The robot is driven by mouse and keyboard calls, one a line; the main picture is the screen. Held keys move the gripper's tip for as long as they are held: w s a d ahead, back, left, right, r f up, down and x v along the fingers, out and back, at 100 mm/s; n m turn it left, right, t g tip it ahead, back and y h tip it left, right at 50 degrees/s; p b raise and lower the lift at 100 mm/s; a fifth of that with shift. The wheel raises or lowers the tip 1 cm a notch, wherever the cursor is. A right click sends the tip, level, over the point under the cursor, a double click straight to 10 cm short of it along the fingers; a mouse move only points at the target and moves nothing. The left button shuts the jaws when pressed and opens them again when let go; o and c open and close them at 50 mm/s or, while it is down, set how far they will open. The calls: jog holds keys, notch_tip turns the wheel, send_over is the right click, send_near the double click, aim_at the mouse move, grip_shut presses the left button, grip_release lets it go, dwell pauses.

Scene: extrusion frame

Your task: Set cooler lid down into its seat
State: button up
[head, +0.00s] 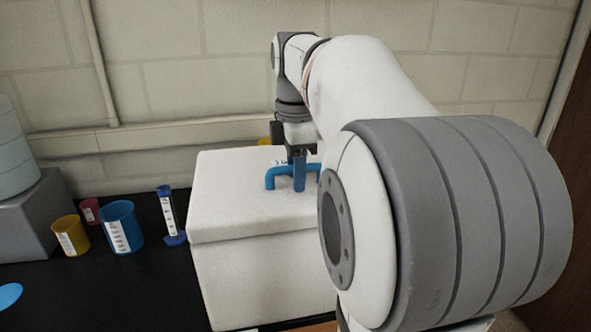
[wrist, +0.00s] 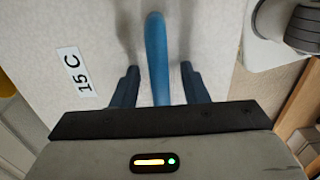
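The white cooler lid (head: 235,190) rests on the white cooler box (head: 255,275). It looks level, with a thin seam along its front and no clear gap. Its blue arched handle (head: 275,177) stands on top, and it also shows in the wrist view (wrist: 155,40). My gripper (head: 299,178) is over the lid, pointing down at the handle. In the wrist view, its two fingers (wrist: 159,72) straddle the handle with a gap on each side, so it is open. My arm hides the right part of the cooler.
A blue cup (head: 121,228), a yellow cup (head: 70,236), a small red cup (head: 90,211) and a blue-based cylinder (head: 169,215) stand left of the cooler on the black bench (head: 120,285). A "15 C" label (wrist: 76,72) lies on the lid. The wall is close behind.

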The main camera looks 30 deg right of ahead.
jog(key=shift+r, duration=0.1)
notch_tip(320, 180, up, 8)
jog(key=shift+f, duration=0.2)
dwell(0.3)
